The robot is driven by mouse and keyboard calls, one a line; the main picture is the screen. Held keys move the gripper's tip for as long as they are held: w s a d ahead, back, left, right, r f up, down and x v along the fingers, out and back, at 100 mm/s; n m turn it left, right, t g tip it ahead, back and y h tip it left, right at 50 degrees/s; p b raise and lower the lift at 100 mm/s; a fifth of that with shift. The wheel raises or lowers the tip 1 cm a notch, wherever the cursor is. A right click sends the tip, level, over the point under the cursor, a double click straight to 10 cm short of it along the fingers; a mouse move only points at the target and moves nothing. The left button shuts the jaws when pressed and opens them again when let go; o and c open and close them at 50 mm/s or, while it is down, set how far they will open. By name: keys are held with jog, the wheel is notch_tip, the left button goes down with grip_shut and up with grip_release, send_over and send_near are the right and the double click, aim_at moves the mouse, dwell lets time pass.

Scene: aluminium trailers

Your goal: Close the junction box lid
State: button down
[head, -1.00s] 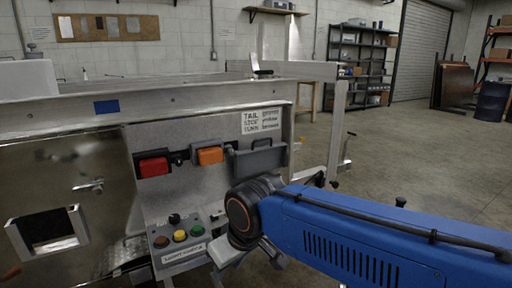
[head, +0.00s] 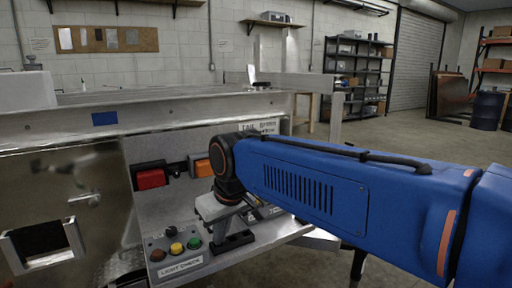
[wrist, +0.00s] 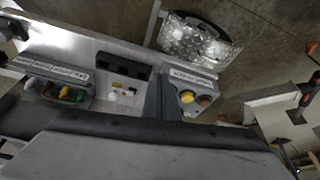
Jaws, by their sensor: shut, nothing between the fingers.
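The open junction box (wrist: 62,92) shows at the left of the wrist view, with red, yellow and green parts inside and a labelled plate (wrist: 50,68) along its edge. In the head view my arm hides most of it. I cannot clearly make out its lid. My gripper (head: 235,242) is shut and empty. It is low in front of the trailer panel, just right of the light-check box (head: 178,262). In the wrist view a dark finger (wrist: 163,97) stands between the junction box and the light-check box.
Red (head: 150,177) and orange (head: 203,167) lamps are fixed on the panel above the light-check buttons. A metal door with a square recess is at the left. A tail sign (head: 258,127) is partly covered by my arm. Open floor lies to the right.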

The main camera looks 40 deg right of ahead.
jog(key=w+d+r+m+g, duration=0.1)
jog(key=w+d+r, duration=1.1)
jog(key=d+r, duration=0.15)
jog(key=w+d+r+m, duration=0.1)
jog(key=w+d+r, duration=0.25)
jog(key=d, duration=0.45)
jog(key=w+d+r, duration=0.2)
jog(key=d+r, duration=0.3)
jog(key=d, duration=0.3)
jog(key=shift+g, duration=0.4)
jog(key=x, duration=1)
jog(key=shift+s+d+f, duration=0.1)
jog(key=shift+s, duration=0.15)
